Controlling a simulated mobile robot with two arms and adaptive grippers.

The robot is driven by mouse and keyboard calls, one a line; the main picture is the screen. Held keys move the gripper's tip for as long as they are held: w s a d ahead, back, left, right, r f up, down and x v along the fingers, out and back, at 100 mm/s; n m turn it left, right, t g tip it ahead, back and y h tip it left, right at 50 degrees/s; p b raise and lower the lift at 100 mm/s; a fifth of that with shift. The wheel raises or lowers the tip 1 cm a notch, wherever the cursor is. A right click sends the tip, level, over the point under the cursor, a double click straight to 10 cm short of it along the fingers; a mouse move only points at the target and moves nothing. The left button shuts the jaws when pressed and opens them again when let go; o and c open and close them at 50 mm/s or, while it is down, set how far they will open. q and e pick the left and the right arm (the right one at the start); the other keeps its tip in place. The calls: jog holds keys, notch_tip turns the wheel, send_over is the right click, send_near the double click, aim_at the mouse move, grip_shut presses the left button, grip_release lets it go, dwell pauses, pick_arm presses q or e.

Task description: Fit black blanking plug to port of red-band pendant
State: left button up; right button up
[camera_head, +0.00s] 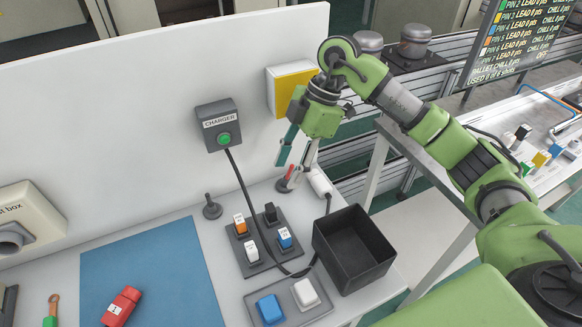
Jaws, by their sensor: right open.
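My right gripper (294,158) is open, pointing down above the back right of the bench. A small red piece (290,172) stands on a dark round base just below its fingertips; I cannot tell whether they touch. A red block with a white label (121,306) lies on the blue mat (150,265). I cannot tell which of these is the red-band pendant. A dark grey tray (262,262) holds a black piece (270,211), likely the black plug, with orange-, white- and blue-topped pieces. The port is not discernible. My left gripper is not in view.
An open black bin (353,247) stands at the right edge. A charger box (219,127) hangs on the back panel; its black cable crosses the bench. A small dark post (211,207) stands left of it. A front tray (310,311) holds blue and white blocks. The mat is mostly clear.

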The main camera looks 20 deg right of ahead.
aim_at(271, 207)
jog(key=p+x, duration=0.2)
jog(key=x, duration=1)
jog(key=shift+s+a+f, duration=0.1)
jog(key=shift+a+f, duration=0.15)
jog(key=shift+f, duration=0.25)
grip_shut()
jog(key=c, duration=0.8)
grip_release()
grip_shut()
jog(key=shift+p, duration=0.3)
jog(key=shift+r, duration=0.15)
